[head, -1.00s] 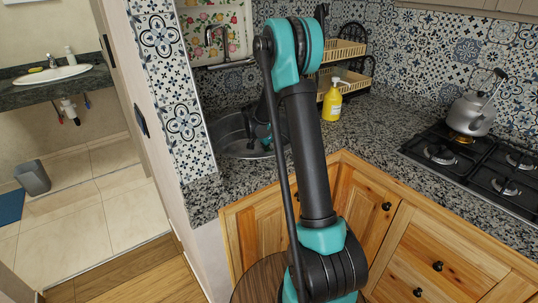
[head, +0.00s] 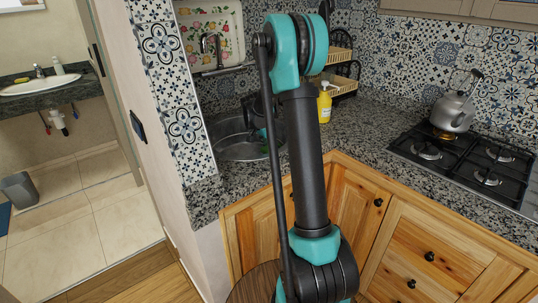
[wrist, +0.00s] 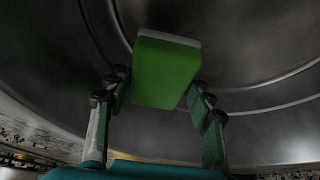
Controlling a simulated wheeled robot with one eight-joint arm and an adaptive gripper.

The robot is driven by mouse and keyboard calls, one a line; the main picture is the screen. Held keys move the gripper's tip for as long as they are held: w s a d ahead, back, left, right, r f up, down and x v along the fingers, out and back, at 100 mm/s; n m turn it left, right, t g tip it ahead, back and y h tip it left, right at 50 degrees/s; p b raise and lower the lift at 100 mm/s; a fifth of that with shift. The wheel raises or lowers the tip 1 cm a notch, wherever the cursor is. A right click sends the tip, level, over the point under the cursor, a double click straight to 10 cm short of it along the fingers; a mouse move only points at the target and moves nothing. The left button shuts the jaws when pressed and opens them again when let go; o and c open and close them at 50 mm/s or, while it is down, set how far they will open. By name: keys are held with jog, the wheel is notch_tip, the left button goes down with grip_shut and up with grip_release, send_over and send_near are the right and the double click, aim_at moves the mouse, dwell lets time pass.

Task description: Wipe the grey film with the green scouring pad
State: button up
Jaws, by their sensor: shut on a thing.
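The green scouring pad (wrist: 165,72) has a pale layer along its far edge. In the wrist view it sits between the fingers of my gripper (wrist: 163,98), which is shut on it. The pad is above or against the metal sink basin (wrist: 250,45); I cannot tell whether it touches. In the head view the sink (head: 232,150) is left of my arm, and my arm hides part of it. A small green patch, likely the pad (head: 264,150), shows over the basin. I cannot make out the grey film against the grey metal.
A yellow bottle (head: 325,105) stands on the granite counter (head: 365,135), near a basket rack (head: 342,72). A kettle (head: 452,112) sits on the black hob (head: 465,160) at the right. A tiled wall end (head: 180,110) stands close left of the sink. A faucet (head: 211,45) rises behind it.

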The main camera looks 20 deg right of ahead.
jog(key=shift+r, duration=0.95)
